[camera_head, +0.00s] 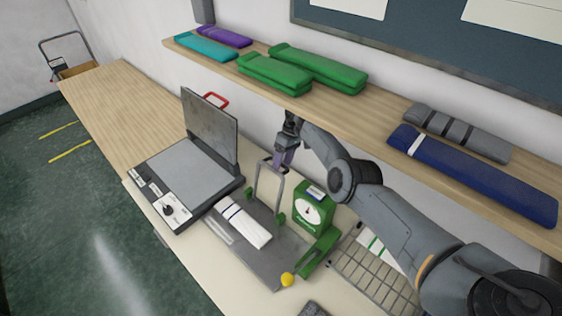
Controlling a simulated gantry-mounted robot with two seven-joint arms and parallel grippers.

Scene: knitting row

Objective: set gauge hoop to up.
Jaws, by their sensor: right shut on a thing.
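The gauge hoop (256,184) is a pale grey metal frame standing close to upright on the dark grey plate (262,268) of the green gauge. Its feet meet small green pivots on the plate. My right gripper (278,163) comes down from above and is shut on the top bar of the hoop; the fingertips are small and partly hidden. A folded white knitted piece (246,224) with a dark band lies on the plate in front of the hoop. The green dial housing (314,208) stands right of the hoop. My left gripper is out of view.
An open press with a raised lid (211,128) and red handle stands left of the gauge. A shelf (395,112) above carries rolled knits in several colours. A wire rack (375,276) and a yellow knob (287,279) are at the right front. The table's far left is clear.

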